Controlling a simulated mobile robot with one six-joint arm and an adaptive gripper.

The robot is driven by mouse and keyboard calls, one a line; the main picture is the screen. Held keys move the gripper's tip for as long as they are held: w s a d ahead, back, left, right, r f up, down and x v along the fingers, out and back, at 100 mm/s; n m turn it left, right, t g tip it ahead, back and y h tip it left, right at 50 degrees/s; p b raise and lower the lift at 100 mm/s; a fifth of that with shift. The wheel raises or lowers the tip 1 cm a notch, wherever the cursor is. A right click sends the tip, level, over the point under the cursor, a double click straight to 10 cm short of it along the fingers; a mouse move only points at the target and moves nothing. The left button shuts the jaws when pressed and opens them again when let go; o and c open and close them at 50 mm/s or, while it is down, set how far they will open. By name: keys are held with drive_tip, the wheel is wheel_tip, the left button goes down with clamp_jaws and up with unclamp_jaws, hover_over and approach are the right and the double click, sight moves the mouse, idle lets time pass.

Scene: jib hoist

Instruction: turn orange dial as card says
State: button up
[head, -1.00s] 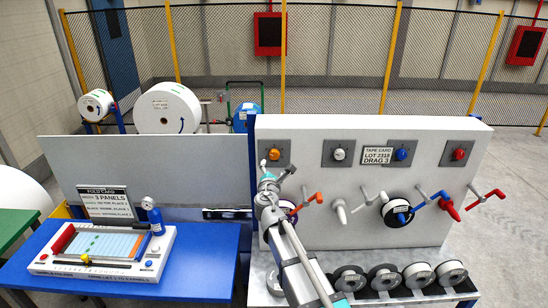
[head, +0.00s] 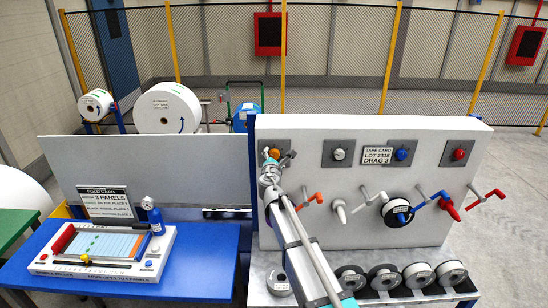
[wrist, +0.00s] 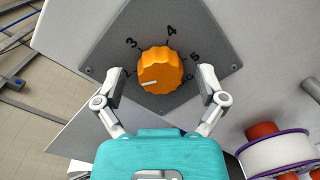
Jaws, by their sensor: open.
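In the head view the dial (head: 274,153) is partly covered by my gripper (head: 268,166). My gripper (wrist: 164,82) is open, with one finger on each side of the dial and visible gaps between. The tape card (head: 378,155) reads LOT 2318, DRAG 3.
White (head: 339,155), blue (head: 401,154) and red (head: 459,154) dials run rightward along the white panel (head: 420,225). An orange crank (head: 309,201) sticks out below the orange dial. Several tape spools (head: 384,277) stand below.

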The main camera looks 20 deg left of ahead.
drive_tip(key=shift+c, duration=0.3)
drive_tip(key=c, duration=1.1)
drive_tip(key=shift+m, duration=0.3)
drive_tip(key=m, duration=0.4)
drive_tip(key=shift+r+m+p, duration=0.1)
drive_tip(key=shift+m+p, duration=0.3)
drive_tip(key=m, duration=0.5)
drive_tip(key=shift+m+g, duration=0.4)
